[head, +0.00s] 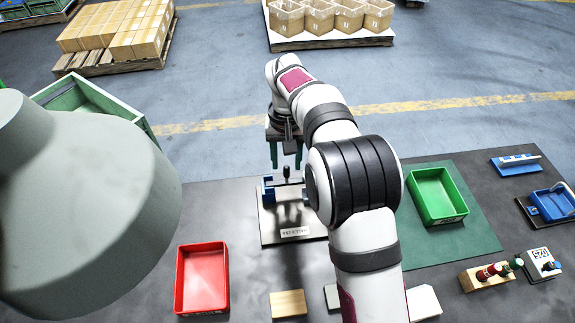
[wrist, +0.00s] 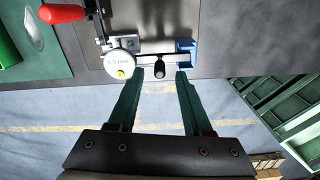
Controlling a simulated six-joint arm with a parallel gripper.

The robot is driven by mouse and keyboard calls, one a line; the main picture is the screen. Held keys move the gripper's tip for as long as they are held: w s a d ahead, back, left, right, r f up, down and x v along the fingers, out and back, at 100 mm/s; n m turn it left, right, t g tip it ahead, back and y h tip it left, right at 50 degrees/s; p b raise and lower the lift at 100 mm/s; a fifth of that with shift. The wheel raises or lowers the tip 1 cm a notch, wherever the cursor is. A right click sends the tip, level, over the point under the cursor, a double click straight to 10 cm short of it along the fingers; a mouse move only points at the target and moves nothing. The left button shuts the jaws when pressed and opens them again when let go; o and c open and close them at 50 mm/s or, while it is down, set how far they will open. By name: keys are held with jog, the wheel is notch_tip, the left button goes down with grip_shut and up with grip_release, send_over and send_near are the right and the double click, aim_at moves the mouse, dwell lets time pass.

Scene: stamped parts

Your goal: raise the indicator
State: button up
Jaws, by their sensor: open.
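The indicator is a round white dial (wrist: 120,64) marked with what looks like "0.5 mm", with a small yellow spot. It sits on a metal fixture in the wrist view; in the head view my arm hides it. A black knob (wrist: 159,69) stands beside the dial, and it also shows in the head view (head: 286,172). My gripper (wrist: 161,75) is open, its two green fingers pointing at the fixture. The knob appears between the fingertips in the wrist view; I cannot tell whether they touch it. My gripper is above the fixture in the head view (head: 286,164).
The fixture has a blue block (head: 268,189), a base plate (head: 268,228) and a red-handled clamp (wrist: 62,13) near the dial. A red bin (head: 202,308) stands front left, a green bin (head: 437,196) right. Switches and blue parts lie far right.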

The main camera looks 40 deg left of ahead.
aim_at(287, 167)
jog(key=shift+f, duration=1.6)
grip_shut()
